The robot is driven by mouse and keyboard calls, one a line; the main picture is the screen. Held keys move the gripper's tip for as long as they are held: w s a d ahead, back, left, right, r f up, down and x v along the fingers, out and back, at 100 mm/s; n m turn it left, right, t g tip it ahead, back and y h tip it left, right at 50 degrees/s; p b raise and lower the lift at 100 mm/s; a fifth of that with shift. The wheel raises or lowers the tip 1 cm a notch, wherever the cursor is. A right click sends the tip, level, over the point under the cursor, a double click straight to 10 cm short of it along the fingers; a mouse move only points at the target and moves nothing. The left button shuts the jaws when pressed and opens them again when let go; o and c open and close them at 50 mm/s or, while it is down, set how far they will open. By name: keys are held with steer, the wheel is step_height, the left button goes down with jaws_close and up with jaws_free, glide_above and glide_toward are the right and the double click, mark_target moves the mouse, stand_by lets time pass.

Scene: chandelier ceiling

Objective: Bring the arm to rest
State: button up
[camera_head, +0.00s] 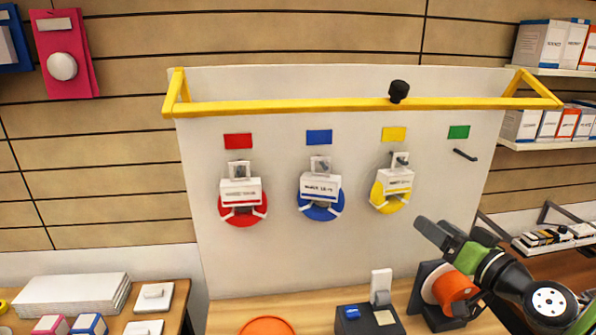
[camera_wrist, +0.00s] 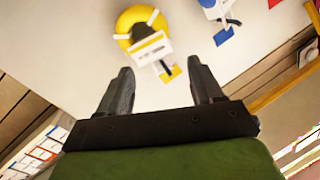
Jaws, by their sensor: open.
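My gripper (camera_head: 452,232) is at the right in the head view, in front of the white panel, below and right of the yellow hanging item. Its two dark fingers are apart, with nothing between them in the wrist view (camera_wrist: 160,80). The yellow round item with a white tag (camera_head: 390,197) hangs under the yellow label. It also shows beyond the fingertips in the wrist view (camera_wrist: 127,42), apart from them. My arm reaches in from the lower right.
A red item (camera_head: 243,217) and a blue item (camera_head: 322,212) hang on the panel (camera_head: 270,270). The peg (camera_head: 465,155) under the green label is bare. A yellow bar (camera_head: 300,106) crosses the top. An orange-and-black object (camera_head: 452,287) stands below my gripper. Shelves hold boxes (camera_head: 540,45) at right.

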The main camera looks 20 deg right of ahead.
steer(key=w+a+f+n+g+y, duration=0.1)
steer(key=w+a+f+n+g, duration=0.15)
steer(key=a, duration=0.45)
steer(key=w+a+f+n+g+y, duration=0.1)
steer(key=w+a+f+g, duration=0.15)
steer(key=a, duration=0.45)
steer(key=w+a+f+n+g+y, duration=0.1)
steer(key=w+a+f+g+y, duration=0.15)
steer(key=a, duration=0.45)
steer(key=s+a+f+n+g+h, duration=0.1)
steer(key=s+a+g+h, duration=0.25)
steer(key=s+a, duration=0.6)
steer(key=s+f+g, duration=0.1)
steer(key=s, duration=0.9)
steer(key=shift+f, duration=0.2)
steer(key=shift+w+m, duration=0.1)
steer(key=shift+m, duration=0.15)
